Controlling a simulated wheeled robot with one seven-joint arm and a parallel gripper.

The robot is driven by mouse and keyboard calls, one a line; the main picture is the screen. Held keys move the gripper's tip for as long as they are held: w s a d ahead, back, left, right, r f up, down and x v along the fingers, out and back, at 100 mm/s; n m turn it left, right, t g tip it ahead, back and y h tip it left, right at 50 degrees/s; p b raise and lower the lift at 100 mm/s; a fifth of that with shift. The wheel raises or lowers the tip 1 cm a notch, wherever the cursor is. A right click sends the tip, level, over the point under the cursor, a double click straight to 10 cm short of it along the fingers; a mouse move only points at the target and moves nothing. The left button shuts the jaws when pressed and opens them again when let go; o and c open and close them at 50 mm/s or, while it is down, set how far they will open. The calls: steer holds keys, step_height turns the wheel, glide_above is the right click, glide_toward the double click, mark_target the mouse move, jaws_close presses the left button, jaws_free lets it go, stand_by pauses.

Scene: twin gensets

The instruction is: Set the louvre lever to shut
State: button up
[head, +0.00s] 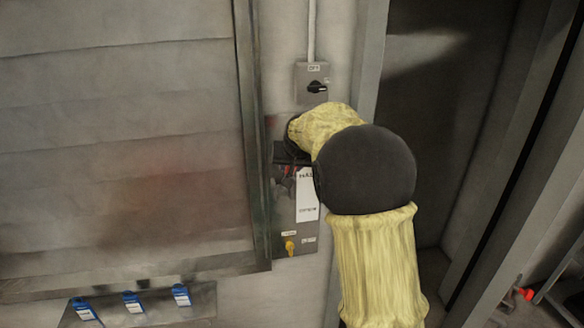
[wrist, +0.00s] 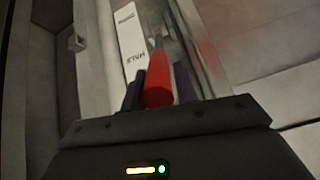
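The louvre lever has a red handle (wrist: 158,82), pointing toward the camera in the wrist view, and a grey metal arm behind it. In the head view only a little red of the lever (head: 287,171) shows beside the white label plate (head: 307,199), near its "HALF" mark. My gripper (wrist: 158,88) has its dark fingers on both sides of the red handle, with no clear gap, and looks shut on it. In the head view my arm hides most of the gripper and part of the lever's panel.
A grey switch box (head: 314,85) marked "OFF" is above the panel. A large louvre panel (head: 120,150) is at left, with blue tags (head: 133,302) beneath. A dark doorway-like recess (head: 425,90) is at right.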

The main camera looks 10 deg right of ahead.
steer(key=shift+o, duration=1.4)
steer(key=shift+f, duration=0.1)
steer(key=shift+s+r+b, duration=0.45)
steer(key=shift+r+b, duration=0.05)
steer(key=shift+b, duration=0.05)
steer(key=b+v, duration=0.5)
steer(key=v, duration=1.1)
steer(key=shift+b, duration=0.3)
steer(key=shift+w, duration=0.15)
